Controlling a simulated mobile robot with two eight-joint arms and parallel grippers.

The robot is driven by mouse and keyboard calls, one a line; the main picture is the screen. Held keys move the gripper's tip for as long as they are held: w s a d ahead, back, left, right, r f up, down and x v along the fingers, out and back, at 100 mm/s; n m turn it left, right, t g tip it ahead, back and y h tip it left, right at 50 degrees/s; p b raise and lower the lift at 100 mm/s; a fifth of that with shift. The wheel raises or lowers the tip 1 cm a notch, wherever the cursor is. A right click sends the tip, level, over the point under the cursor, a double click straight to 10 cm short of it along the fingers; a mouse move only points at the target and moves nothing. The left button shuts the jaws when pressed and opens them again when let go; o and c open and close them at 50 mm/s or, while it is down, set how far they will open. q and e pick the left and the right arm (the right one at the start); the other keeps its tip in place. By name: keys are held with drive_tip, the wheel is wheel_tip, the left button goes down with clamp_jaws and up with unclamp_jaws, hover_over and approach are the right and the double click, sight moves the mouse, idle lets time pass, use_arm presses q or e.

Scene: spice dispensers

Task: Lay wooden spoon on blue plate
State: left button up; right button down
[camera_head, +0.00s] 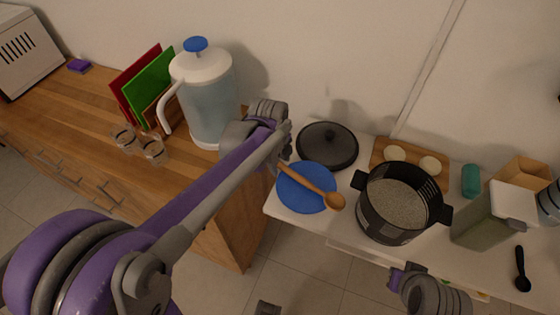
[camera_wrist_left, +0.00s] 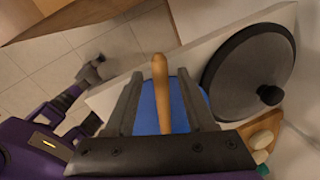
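The wooden spoon (camera_head: 312,187) lies across or just above the blue plate (camera_head: 298,200) on the white counter. Its bowl end reaches the plate's right edge, and I cannot tell how fully it rests. My left gripper (camera_head: 281,160) is at the handle end, above the plate's upper left side. In the left wrist view the open fingers (camera_wrist_left: 160,100) stand apart on both sides of the spoon handle (camera_wrist_left: 161,90), with gaps showing the blue plate (camera_wrist_left: 180,115) behind. Part of my right arm's end (camera_head: 398,279) shows low in the head view; its fingers are not clear.
A black lidded disc (camera_head: 327,147) lies just behind the plate. A black pot (camera_head: 400,205) stands to its right. A blue-lidded pitcher (camera_head: 207,100) and two glasses (camera_head: 152,148) stand on the wooden counter at left. A black spoon (camera_head: 521,268) lies far right.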

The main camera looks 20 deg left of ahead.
use_arm(q)
drive_tip(key=shift+r, duration=0.3)
wheel_tip(320, 180, up, 11)
drive_tip(key=s+p, duration=0.1)
drive_tip(key=s, duration=0.1)
drive_tip(key=s+f+n+t, duration=0.1)
drive_tip(key=s+f+n, duration=0.4)
drive_tip(key=s+n, duration=0.3)
drive_tip(key=s+f+n+t, duration=0.2)
drive_tip(key=s+f+n, duration=0.3)
drive_tip(key=n, duration=0.8)
drive_tip(key=s, duration=0.3)
drive_tip(key=shift+s+a+f+n, duration=0.15)
drive_tip(key=shift+s+f+n, duration=0.1)
drive_tip(key=shift+n, duration=0.15)
